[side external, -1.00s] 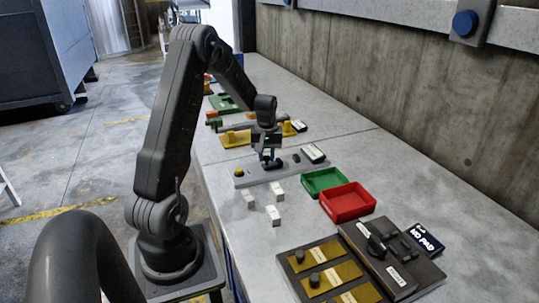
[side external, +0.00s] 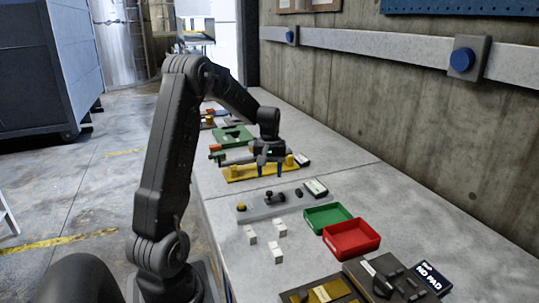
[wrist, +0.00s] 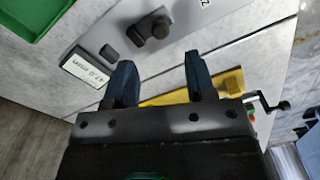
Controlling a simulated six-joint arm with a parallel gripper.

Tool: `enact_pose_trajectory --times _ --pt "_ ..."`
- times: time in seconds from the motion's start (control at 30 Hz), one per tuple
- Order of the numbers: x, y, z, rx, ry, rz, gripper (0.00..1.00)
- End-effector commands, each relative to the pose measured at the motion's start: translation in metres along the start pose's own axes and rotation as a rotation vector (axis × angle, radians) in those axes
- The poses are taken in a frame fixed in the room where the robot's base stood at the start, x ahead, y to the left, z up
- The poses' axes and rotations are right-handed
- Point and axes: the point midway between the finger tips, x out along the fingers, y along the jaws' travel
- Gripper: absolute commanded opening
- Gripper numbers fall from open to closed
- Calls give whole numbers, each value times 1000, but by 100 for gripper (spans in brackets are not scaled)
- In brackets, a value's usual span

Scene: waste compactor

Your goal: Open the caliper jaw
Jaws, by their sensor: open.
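A yellow fixture (side external: 233,174) with upright yellow blocks and a dark bar along it lies on the bench in the side view. Part of it also shows in the wrist view (wrist: 175,97), behind the fingers. I cannot tell for sure whether it is the caliper, and no jaw can be made out. My gripper (side external: 270,170) points down over this fixture, fingers spread, with nothing visible between them. Both spread fingers also show in the wrist view (wrist: 161,82). The gripper hides part of the fixture, and I cannot tell whether they touch.
Several white blocks (side external: 279,229), a green tray (side external: 325,217) and a red tray (side external: 350,250) stand closer. The concrete wall (side external: 420,130) bounds the bench.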

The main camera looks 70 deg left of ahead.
Motion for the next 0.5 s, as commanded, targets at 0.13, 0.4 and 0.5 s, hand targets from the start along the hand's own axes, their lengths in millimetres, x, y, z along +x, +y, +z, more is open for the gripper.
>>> enact_pose_trajectory --times 0.13,0.4,0.5 --pt "-33 0 -1 0 5 2 50" --pt "-64 0 0 0 0 0 50" --pt "-67 0 0 0 0 0 50"
